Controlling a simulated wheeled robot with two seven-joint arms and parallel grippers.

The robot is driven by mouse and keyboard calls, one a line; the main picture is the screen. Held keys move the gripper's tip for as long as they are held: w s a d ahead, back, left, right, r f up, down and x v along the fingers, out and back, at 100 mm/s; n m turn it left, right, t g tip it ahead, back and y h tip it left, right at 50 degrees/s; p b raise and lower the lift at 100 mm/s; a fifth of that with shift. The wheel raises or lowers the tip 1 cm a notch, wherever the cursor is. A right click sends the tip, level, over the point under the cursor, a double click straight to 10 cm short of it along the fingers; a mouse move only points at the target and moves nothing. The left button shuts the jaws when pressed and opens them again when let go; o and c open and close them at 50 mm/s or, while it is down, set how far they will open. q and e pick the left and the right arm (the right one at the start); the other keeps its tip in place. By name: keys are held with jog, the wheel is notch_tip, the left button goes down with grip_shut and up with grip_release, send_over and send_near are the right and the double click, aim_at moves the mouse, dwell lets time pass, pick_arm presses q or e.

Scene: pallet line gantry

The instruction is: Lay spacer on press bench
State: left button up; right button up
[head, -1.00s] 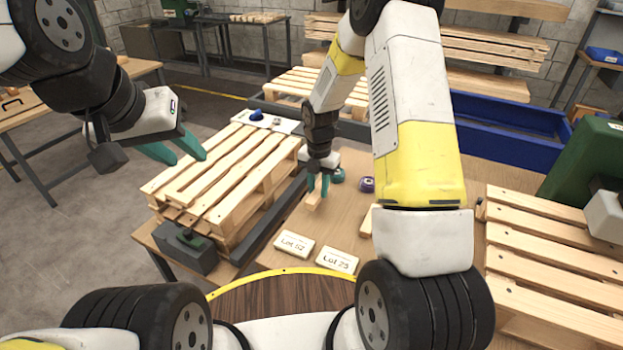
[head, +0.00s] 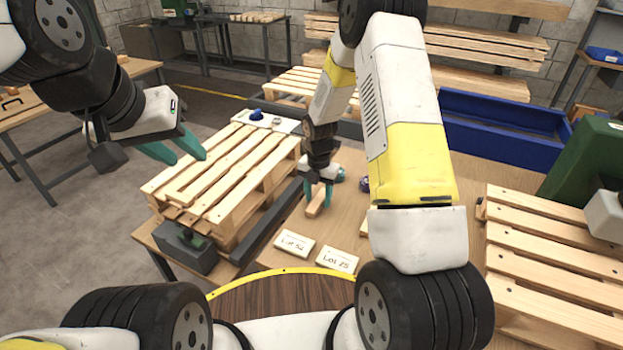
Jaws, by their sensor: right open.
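The spacer appears to be a short pale wooden block (head: 315,205) at the middle of the head view, over the brown bench top (head: 345,228). My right gripper (head: 318,202) points down at the block with its teal fingers apart, one on each side of it. The block seems to rest on the bench top, though the fingers partly hide it. My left gripper (head: 181,154) hangs at the left, open and empty, in front of the pallet.
A wooden pallet (head: 225,170) lies left of the block; another pallet (head: 550,250) is at the right beside a green machine (head: 590,165). Two plates, Lot 52 (head: 294,243) and Lot 25 (head: 337,260), lie in front. A blue bin (head: 500,130) stands behind.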

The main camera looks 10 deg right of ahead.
jog(key=shift+r, duration=0.1)
notch_tip(320, 180, up, 12)
notch_tip(320, 180, up, 10)
jog(key=m+t, duration=0.2)
jog(key=m, duration=0.5)
send_over(318, 200)
jog(key=s+d, duration=0.1)
jog(key=s, duration=0.3)
jog(key=s+r+m+t+y, duration=0.1)
jog(key=s+r+m+t, duration=0.1)
jog(key=s+r+m, duration=0.4)
jog(key=s+d+r+m+t+y, duration=0.1)
jog(key=s+r+m, duration=0.6)
jog(key=s+m, duration=0.8)
jog(key=shift+d+m+t, duration=0.25)
jog(key=shift+m+t, duration=0.05)
jog(key=shift+t, duration=0.3)
